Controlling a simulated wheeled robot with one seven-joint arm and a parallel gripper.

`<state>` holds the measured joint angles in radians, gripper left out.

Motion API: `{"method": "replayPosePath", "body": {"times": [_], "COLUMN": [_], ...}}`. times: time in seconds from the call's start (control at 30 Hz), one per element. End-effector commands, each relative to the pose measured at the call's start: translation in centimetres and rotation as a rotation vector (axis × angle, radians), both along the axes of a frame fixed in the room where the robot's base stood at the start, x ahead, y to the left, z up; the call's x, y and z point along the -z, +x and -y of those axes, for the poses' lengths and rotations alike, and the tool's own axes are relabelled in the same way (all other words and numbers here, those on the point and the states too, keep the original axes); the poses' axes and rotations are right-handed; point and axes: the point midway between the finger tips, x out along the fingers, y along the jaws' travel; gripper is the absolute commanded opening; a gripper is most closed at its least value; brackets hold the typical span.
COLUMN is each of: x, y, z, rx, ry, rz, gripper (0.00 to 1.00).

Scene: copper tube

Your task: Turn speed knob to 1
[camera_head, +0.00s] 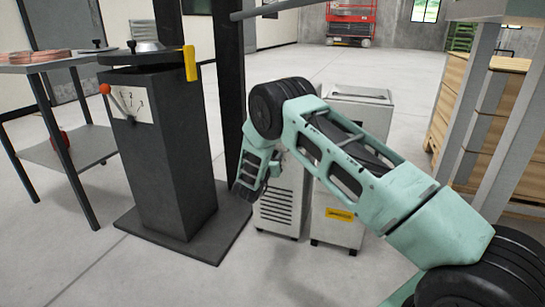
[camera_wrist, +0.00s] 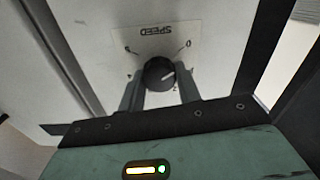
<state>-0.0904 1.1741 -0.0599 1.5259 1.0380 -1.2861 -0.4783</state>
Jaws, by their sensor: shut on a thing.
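The speed knob (camera_wrist: 159,73) is round and black with a white pointer line. In the wrist view it sits on a white panel (camera_wrist: 205,60) under the word SPEED, which appears upside down, with small marks around it. The pointer line points right and slightly up in that view. The number it points at is too small to read. My gripper (camera_wrist: 160,84) has one dark finger on each side of the knob and is shut on it. In the head view my gripper (camera_head: 250,182) is beside the white cabinet (camera_head: 285,195), and the knob is not visible there.
A black pedestal (camera_head: 160,165) with a numbered dial and a red-ball lever (camera_head: 106,90) stands left of my arm. A dark post (camera_head: 232,90) rises just behind my gripper. A side table (camera_head: 45,65) is at far left. The floor behind is open.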

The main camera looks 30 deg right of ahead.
Motion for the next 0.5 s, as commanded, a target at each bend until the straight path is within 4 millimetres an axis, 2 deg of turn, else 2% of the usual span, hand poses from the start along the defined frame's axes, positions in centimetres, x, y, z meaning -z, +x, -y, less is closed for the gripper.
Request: {"method": "replayPosePath", "body": {"times": [0.5], "x": [-0.01], "y": [-0.15], "z": [0.07], "rx": [0.001], "ry": [0.273], "rz": [0.349], "gripper": [0.11]}}
